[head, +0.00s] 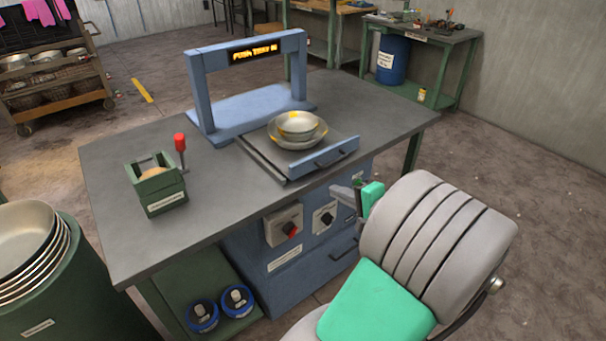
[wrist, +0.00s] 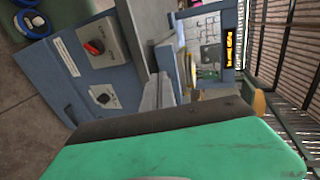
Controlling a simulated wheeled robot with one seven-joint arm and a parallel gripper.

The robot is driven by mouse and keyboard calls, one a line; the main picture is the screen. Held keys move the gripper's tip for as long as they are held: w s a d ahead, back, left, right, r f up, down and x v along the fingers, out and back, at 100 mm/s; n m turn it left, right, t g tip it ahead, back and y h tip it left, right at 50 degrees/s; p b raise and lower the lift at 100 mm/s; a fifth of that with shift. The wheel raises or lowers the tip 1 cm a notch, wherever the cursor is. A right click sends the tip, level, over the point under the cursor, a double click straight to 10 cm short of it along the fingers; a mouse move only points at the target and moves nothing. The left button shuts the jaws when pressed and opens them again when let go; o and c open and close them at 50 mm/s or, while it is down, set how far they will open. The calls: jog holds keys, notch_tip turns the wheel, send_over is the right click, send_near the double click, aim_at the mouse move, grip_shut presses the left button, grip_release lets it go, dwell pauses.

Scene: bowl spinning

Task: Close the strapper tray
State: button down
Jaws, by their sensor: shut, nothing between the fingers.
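The strapper is a blue arch (head: 194,95) on the grey workbench, with a lit sign (head: 254,52) that seems to read "PUSH TRAY IN". Its grey tray (head: 262,155) is slid out toward the bench's front edge. Stacked bowls (head: 297,128) with yellow marks sit on the tray. My gripper (head: 343,193) is shut and empty, in front of the bench, below and right of the front panel and apparently apart from it. The arch also shows sideways in the wrist view (wrist: 210,22).
A green box (head: 160,205) and a red-topped lever (head: 180,143) stand left on the bench (head: 110,215). A blue cabinet with knobs (head: 283,225) is under it. Stacked bowls (head: 28,235) sit on a green drum at left. Bare bench lies right of the tray.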

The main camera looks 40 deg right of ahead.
aim_at(298, 172)
jog(key=x, duration=1.3)
jog(key=shift+w+a+r+b, duration=0.15)
jog(key=shift+w+r+b, duration=0.1)
jog(key=shift+r+b, duration=0.1)
jog(key=shift+w, duration=0.2)
jog(key=shift+w, duration=0.1)
